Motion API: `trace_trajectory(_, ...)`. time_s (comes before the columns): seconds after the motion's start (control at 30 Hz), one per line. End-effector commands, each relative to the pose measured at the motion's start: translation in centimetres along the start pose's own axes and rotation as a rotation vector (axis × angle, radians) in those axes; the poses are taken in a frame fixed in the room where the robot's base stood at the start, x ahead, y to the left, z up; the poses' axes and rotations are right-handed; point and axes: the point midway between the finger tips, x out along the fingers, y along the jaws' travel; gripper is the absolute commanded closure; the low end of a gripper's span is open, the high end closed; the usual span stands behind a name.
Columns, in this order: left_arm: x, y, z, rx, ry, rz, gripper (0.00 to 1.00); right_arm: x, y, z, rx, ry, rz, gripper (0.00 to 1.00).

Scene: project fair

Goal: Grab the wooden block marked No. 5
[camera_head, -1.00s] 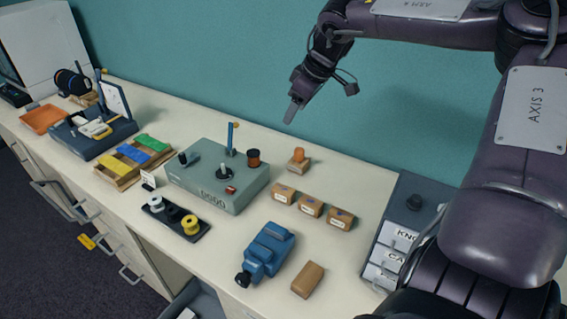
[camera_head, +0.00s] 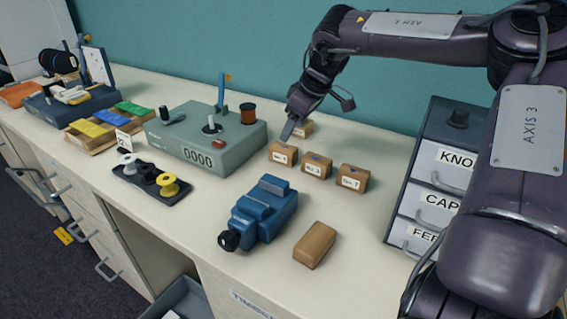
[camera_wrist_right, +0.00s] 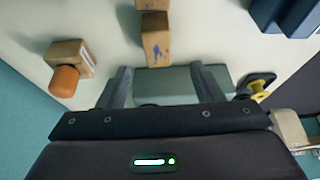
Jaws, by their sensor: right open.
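Three small wooden blocks with white labels stand in a row: a left block (camera_head: 283,153), a middle block (camera_head: 316,165) and a right block (camera_head: 351,178). The labels are too small to read surely, so I cannot tell which is No. 5. My right gripper (camera_head: 289,131) is open and empty above and just behind the left block. In the wrist view, the end block of the row (camera_wrist_right: 157,42) lies ahead of the gap between the open fingers (camera_wrist_right: 162,74), with another block (camera_wrist_right: 152,5) beyond it. My left gripper is out of view.
A wooden block with an orange peg (camera_wrist_right: 68,70) stands behind the row, partly hidden by the gripper in the head view. A grey-green control box (camera_head: 200,150) is at the left. A blue vise (camera_head: 258,215), a plain wooden block (camera_head: 315,244) and a drawer unit (camera_head: 445,130) stand nearby.

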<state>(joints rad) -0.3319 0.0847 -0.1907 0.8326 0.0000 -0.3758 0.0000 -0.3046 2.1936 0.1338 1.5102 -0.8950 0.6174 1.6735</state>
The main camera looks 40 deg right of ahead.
Motion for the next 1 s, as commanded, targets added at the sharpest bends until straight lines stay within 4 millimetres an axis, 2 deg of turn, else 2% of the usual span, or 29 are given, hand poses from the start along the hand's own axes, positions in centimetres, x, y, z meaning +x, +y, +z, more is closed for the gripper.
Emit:
trace_trajectory(0.5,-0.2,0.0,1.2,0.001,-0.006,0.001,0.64,6.5,0.3,-0.1,0.000,-0.003,0.000,0.40)
trace_trajectory(0.8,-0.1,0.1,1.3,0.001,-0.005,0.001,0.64,6.9,0.3,-0.1,0.000,0.000,0.000,0.40)
trace_trajectory(1.0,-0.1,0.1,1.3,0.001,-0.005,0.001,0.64,6.8,0.3,-0.1,0.000,0.000,0.000,0.66)
